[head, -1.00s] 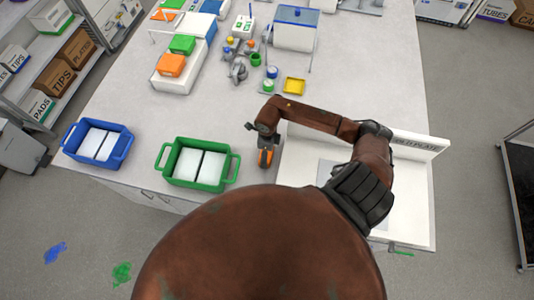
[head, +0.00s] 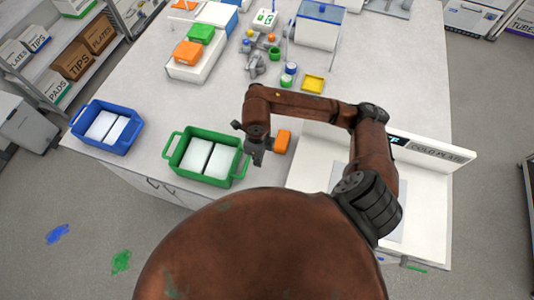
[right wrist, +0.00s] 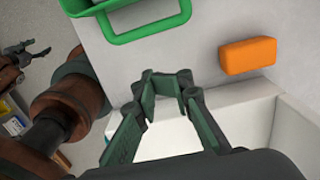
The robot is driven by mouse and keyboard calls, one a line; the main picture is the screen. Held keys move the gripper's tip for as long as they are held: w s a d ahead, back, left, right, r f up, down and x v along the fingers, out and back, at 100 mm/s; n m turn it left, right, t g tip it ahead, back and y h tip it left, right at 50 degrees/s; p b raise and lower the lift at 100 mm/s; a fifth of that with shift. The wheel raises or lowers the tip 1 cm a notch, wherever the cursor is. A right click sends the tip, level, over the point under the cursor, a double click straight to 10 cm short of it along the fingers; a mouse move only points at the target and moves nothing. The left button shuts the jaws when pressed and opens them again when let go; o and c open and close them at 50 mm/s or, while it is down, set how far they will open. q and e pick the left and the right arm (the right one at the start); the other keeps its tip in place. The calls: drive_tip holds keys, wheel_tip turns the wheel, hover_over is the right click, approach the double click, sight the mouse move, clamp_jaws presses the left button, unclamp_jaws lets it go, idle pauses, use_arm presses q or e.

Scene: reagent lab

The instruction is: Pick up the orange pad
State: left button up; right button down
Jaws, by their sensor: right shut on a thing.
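The orange pad (head: 283,141) stands on the table between the green bin and the cold plate. It also shows at the right in the right wrist view (right wrist: 248,56). My right gripper (head: 257,161) is low over the table, just left of the pad and apart from it. In the right wrist view its fingers (right wrist: 168,82) are drawn close together; what they hold cannot be made out. My left gripper (right wrist: 30,58) shows small at the left of that view, its jaws unclear. It is not in the head view.
The green bin (head: 176,170) with white pads is close left of my right gripper. A blue bin (head: 86,136) stands farther left. The white cold plate (head: 438,151) has a raised wall, right of the pad. A yellow tray (head: 313,83) and labware lie farther back.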

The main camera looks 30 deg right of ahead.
drive_tip(key=shift+s+a+r, duration=0.25)
drive_tip(key=shift+a+r, duration=0.1)
drive_tip(key=shift+a, duration=0.3)
drive_tip(key=c, duration=0.6)
unclamp_jaws()
drive_tip(key=shift+o, duration=0.2)
